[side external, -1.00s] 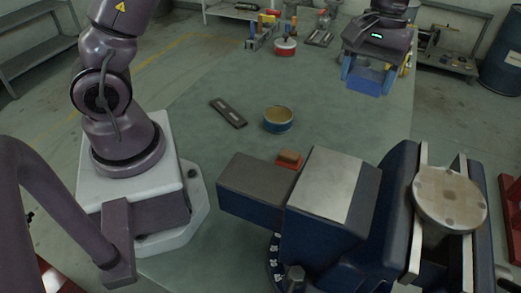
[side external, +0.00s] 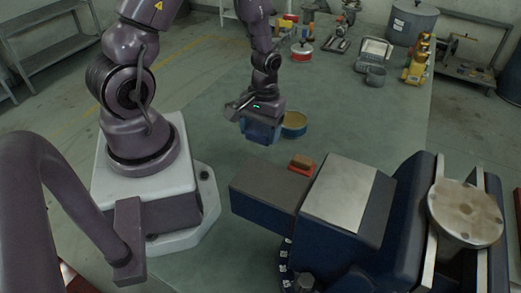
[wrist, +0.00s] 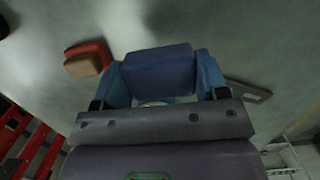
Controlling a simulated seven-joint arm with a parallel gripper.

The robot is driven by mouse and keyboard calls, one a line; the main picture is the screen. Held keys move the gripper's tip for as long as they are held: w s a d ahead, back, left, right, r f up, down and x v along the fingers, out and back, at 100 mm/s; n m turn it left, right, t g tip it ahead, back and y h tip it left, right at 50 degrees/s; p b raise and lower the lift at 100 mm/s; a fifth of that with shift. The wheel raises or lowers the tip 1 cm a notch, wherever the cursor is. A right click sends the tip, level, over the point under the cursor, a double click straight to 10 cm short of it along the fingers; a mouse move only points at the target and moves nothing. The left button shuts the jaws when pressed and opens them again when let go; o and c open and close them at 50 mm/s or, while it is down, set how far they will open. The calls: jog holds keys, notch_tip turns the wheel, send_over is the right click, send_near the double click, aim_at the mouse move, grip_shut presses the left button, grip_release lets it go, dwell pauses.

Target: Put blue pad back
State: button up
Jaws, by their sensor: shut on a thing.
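The blue pad (wrist: 158,72) is a dark blue block between the two lighter blue fingers of my gripper (wrist: 162,80) in the wrist view. My gripper is shut on it. In the side external view my gripper (side external: 261,129) hangs over the green table, left of a round blue tin with a tan top. The pad is hard to tell from the blue fingers there. How far the pad is above the table is unclear.
The round blue tin (side external: 294,124) is close behind my gripper. A red and tan block (side external: 302,164) lies beside the large blue vise (side external: 345,200). A dark flat bar (wrist: 248,90) lies on the table. Pots and tools stand at the far end.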

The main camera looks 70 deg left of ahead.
aim_at(260, 156)
jog(key=shift+f, duration=2.85)
jog(key=o, duration=1)
jog(key=shift+f, duration=0.1)
jog(key=shift+c, duration=0.2)
jog(key=r, duration=0.4)
jog(key=w+r, duration=0.1)
jog(key=r, duration=0.3)
jog(key=a+r, duration=0.1)
jog(key=r, duration=0.2)
jog(key=shift+w+r, duration=0.15)
jog(key=shift+r, duration=0.25)
jog(key=s+d+r+m+t, duration=0.2)
jog(key=d+r+m, duration=0.1)
jog(key=r, duration=0.4)
jog(key=s+d+r+m+t, duration=0.2)
jog(key=d+r+m, duration=0.1)
jog(key=r, duration=0.5)
jog(key=s+d+r+m+t+y, duration=0.1)
jog(key=s+d+r+m+t, duration=0.1)
jog(key=r, duration=0.6)
jog(key=shift+d+m+t, duration=0.4)
jog(key=shift+d+m, duration=0.1)
jog(key=shift+d, duration=0.6)
